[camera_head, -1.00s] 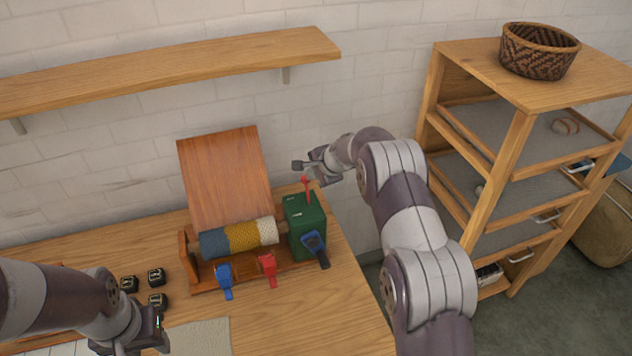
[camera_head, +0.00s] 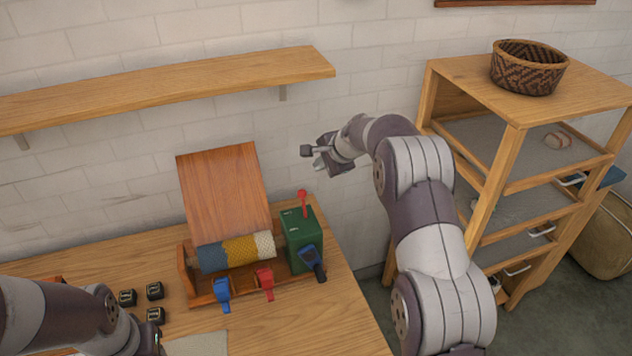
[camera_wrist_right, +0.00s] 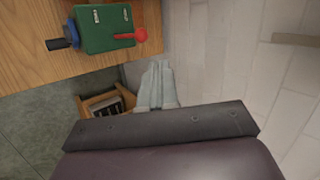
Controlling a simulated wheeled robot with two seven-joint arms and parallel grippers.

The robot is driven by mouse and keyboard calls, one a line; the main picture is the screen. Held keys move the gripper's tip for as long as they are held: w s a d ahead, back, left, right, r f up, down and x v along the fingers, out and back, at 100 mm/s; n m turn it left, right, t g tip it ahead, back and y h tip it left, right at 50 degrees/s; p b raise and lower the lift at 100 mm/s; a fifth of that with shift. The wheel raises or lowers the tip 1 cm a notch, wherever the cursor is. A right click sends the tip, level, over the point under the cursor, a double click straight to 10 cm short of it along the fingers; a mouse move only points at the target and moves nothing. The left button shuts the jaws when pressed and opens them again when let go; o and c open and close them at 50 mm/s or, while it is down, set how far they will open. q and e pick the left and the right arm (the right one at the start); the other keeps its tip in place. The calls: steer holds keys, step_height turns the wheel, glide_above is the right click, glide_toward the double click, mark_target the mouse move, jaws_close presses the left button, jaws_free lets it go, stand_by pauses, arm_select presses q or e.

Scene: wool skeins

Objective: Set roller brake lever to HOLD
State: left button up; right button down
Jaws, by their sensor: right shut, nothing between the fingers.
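The roller brake lever (camera_head: 303,203) is red with a round knob. It stands up from the top of a green box (camera_head: 297,237) at the right end of the wooden roller stand. In the right wrist view the red lever (camera_wrist_right: 134,36) lies across the box top near small pale labels too small to read. My right gripper (camera_head: 314,157) is shut and empty, above and a little right of the knob and apart from it. Its closed fingers show in the wrist view (camera_wrist_right: 158,72). My left gripper (camera_head: 150,343) is cut off at the bottom left; its fingers are unclear.
The roller carries blue, yellow and cream wool (camera_head: 238,252). Small black blocks (camera_head: 155,291) lie left. A wall shelf (camera_head: 170,88) hangs above; a drawer rack (camera_head: 510,140) stands right.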

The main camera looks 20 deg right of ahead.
arm_select(q)
steer(key=shift+w+f+b, duration=0.2)
steer(key=shift+f+b, duration=0.1)
steer(key=shift+f, duration=0.25)
arm_select(e)
steer(key=r, duration=0.3)
steer(key=shift+s+d+r, duration=0.2)
steer(key=shift+d+r, duration=0.1)
steer(key=shift+d, duration=0.1)
arm_select(q)
steer(key=shift+w, duration=0.15)
arm_select(e)
steer(key=shift+w+f, duration=0.1)
steer(key=shift+w, duration=0.1)
